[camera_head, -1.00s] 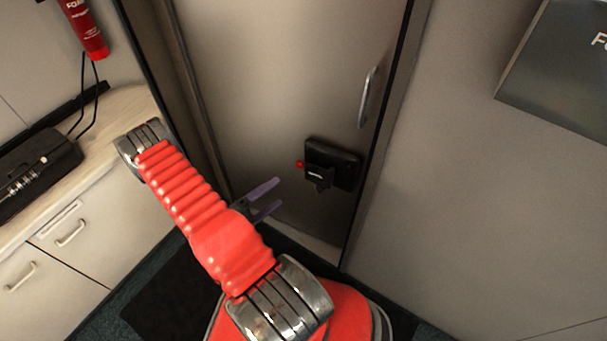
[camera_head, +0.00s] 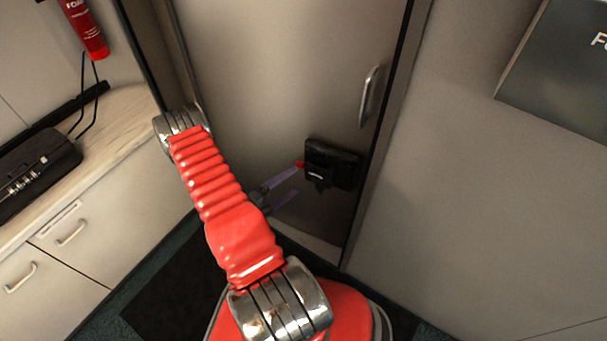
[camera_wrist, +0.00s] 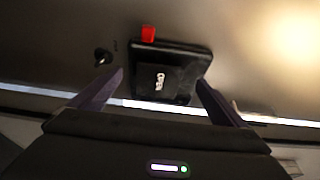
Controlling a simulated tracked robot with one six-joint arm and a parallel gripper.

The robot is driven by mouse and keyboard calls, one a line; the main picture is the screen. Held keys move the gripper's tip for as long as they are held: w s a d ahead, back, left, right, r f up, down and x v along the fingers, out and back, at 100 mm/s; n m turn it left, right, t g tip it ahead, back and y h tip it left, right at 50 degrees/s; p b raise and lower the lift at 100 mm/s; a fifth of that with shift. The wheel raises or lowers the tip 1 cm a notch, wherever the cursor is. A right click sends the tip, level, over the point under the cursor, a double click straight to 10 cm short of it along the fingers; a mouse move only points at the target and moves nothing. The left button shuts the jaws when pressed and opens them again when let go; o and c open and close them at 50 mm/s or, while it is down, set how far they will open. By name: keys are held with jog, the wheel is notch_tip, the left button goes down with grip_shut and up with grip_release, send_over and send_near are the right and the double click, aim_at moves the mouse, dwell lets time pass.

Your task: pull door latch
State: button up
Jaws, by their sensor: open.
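The door latch (camera_head: 333,164) is a black box with a red tab on its left side, mounted low on the grey door (camera_head: 285,70). In the wrist view the latch (camera_wrist: 180,75) is ahead of my gripper, with the red tab (camera_wrist: 148,34) at its top. My gripper (camera_head: 283,186) has two purple fingers. It is open and empty, just left of the latch in the head view. In the wrist view the fingers of my gripper (camera_wrist: 158,98) stand apart, one toward each side of the latch. I cannot tell whether a finger touches it.
A metal door handle (camera_head: 369,96) is above the latch. A wooden-topped counter with drawers (camera_head: 75,235) stands at left, holding a black case (camera_head: 35,170). A red fire extinguisher (camera_head: 86,28) hangs above it. A dark panel (camera_head: 560,70) is at upper right.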

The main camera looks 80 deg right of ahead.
aim_at(307, 173)
jog(key=shift+x, duration=3.2)
jog(key=shift+c, duration=0.7)
